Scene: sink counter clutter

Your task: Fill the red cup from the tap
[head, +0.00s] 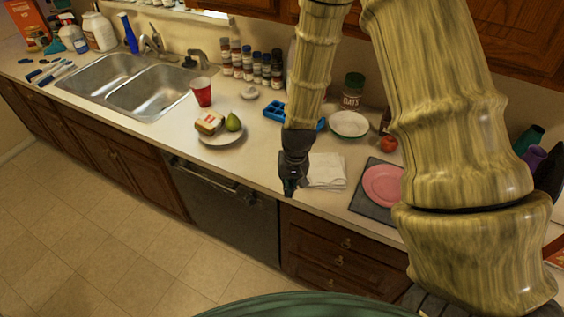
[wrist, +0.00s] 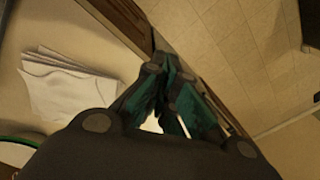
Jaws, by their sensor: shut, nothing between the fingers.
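The red cup (head: 201,92) stands upright on the counter just right of the double sink (head: 138,88), behind a plate. Its white inside shows at the top, but I cannot tell whether it holds water. The tap (head: 152,44) rises behind the sink, with a second fixture (head: 198,58) to its right. My gripper (head: 289,188) hangs at the counter's front edge, well to the right of the cup. In the wrist view my gripper (wrist: 170,82) has its green-lined fingers together and holds nothing. The cup is outside the wrist view.
A plate (head: 222,139) with a sandwich and a pear stands between cup and front edge. Spice bottles (head: 256,68) line the wall. A blue tray (head: 275,111), white bowl (head: 349,124), folded cloth (head: 327,171) and pink plate (head: 383,186) lie rightward. Bottles crowd the far left.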

